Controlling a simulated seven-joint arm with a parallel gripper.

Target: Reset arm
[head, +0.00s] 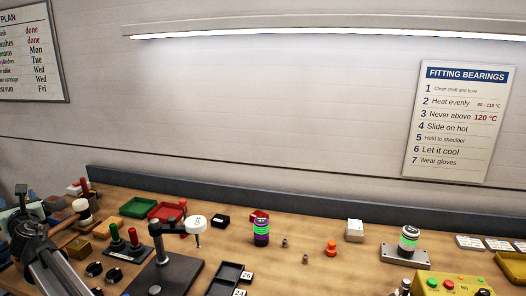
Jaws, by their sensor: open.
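A dark grey jointed mechanism (52,268) rises from the bottom edge at the lower left of the head view. It may be part of my arm, but I cannot tell for sure. I can make out no gripper fingers on it, and no gripper shows over the middle or right of the bench (320,280). Nothing is seen being held.
A black stand with a white-topped arm (196,224) rises at centre left. Green (138,206) and red trays lie behind it. A green-banded can (261,232), orange piece (331,248), jar (408,240) on a plate and yellow button box (452,285) stand rightward.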

